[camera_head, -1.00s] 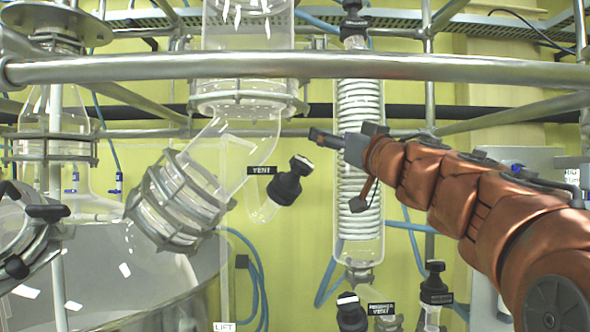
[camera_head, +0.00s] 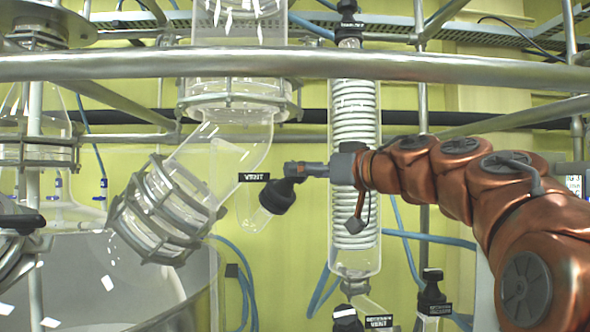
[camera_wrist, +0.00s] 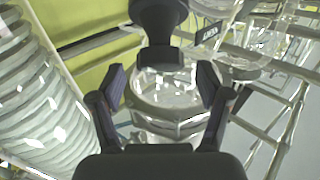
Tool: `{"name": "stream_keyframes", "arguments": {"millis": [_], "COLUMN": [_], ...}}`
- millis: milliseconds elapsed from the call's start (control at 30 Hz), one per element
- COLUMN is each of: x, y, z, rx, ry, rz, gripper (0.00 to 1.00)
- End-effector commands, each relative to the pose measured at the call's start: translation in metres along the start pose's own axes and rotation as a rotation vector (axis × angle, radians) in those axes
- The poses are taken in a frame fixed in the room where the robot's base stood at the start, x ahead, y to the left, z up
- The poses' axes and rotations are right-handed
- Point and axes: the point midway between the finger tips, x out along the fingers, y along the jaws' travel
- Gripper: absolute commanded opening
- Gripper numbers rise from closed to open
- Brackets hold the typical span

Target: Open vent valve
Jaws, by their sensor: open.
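The vent valve (camera_head: 277,196) is a black knob on a short angled glass branch. A black "VENT" label (camera_head: 254,177) sits to its upper left. My gripper (camera_head: 291,171) is at the valve's upper right in the head view, its fingertips close to the knob's top. In the wrist view, the black knob (camera_wrist: 159,18) stands at the top centre, beyond and between the two spread fingers. My gripper (camera_wrist: 160,90) is open and holds nothing. Whether a finger touches the knob cannot be told. The fingers overlap the knob's top in the head view.
A glass coil condenser (camera_head: 354,115) stands upright behind my wrist. A horizontal metal rail (camera_head: 420,66) crosses above my arm. A clamped glass joint (camera_head: 165,210) is left of the valve. Another black valve (camera_head: 432,290) is at lower right.

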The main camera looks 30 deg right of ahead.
Motion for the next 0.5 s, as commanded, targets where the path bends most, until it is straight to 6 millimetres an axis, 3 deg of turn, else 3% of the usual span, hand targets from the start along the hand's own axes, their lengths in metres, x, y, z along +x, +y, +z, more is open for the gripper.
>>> {"name": "stream_keyframes", "arguments": {"millis": [200,500], "x": [0.024,0.035], "y": [-0.001,0.0], "z": [0.001,0.001], "rx": [0.001,0.0], "ry": [-0.002,-0.001], "rz": [-0.005,-0.001], "gripper": [0.76,0.76]}}
